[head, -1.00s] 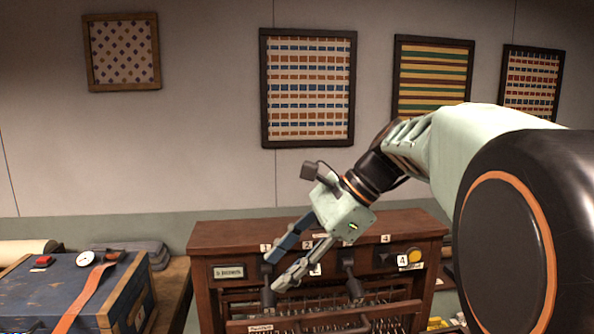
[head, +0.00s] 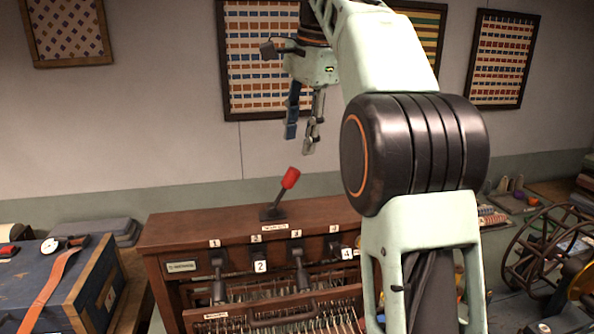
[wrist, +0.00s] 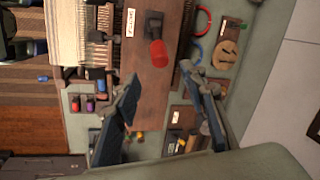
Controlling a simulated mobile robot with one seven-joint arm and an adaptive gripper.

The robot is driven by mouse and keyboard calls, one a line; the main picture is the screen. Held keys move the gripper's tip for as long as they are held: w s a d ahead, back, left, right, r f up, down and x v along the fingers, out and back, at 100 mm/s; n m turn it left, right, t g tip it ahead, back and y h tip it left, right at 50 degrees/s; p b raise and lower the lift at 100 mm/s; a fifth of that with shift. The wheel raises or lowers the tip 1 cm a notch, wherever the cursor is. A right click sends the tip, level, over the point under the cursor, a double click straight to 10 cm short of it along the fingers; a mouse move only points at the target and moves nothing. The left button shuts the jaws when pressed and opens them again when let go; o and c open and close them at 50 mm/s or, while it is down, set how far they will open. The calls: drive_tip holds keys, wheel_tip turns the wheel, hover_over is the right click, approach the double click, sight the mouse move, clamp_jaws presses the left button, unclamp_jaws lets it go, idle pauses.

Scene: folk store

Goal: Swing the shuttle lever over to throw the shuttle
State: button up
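The shuttle lever, with a red knob (head: 290,178) on a dark stem and base, stands on top of the brown wooden loom cabinet (head: 190,229). In the head view its stem leans to the right. The red knob also shows in the wrist view (wrist: 158,54), beyond the fingertips. My gripper (head: 299,146) hangs above the cabinet, fingers pointing down, over the lever and apart from it. Its fingers are open with nothing between them, as the wrist view also shows (wrist: 168,82).
Numbered levers (head: 301,270) line the cabinet front above rows of thin wires. A blue chest (head: 45,290) with an orange strap stands at left. A spoked wheel (head: 535,250) stands at right. Framed textiles hang on the wall behind.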

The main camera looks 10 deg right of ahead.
sight(294, 170)
drive_tip(key=b+x, duration=0.2)
drive_tip(key=x, duration=0.8)
drive_tip(key=shift+a, duration=0.1)
clamp_jaws()
